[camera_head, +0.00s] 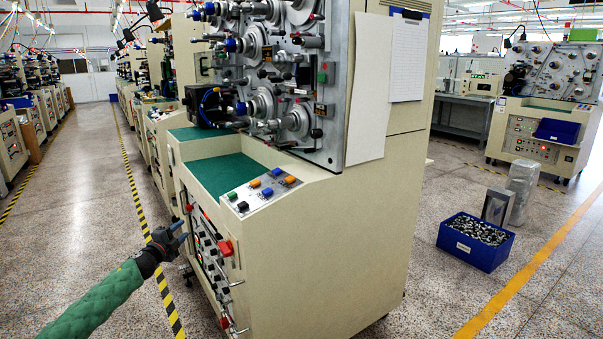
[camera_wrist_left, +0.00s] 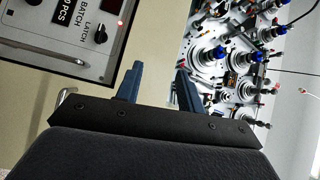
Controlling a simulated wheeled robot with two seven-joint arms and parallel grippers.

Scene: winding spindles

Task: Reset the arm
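My left gripper (camera_head: 180,231) reaches in from the lower left on a green-sleeved arm, in front of the winding machine's control side. In the left wrist view its two blue fingers (camera_wrist_left: 160,84) stand apart with nothing between them. The winding machine (camera_head: 300,240) is a large cream cabinet with a grey spindle panel (camera_head: 275,75) and a green work surface (camera_head: 222,172). The left wrist view shows a control panel (camera_wrist_left: 70,35) at the upper left and the spindles (camera_wrist_left: 225,60) at the right. My right gripper is in neither view.
A button panel (camera_head: 262,192) and red-knobbed controls (camera_head: 226,248) are on the machine near my left gripper. A blue bin of metal parts (camera_head: 475,258) stands on the floor at the right. More machines (camera_head: 545,100) stand behind. The aisle floor at left is clear.

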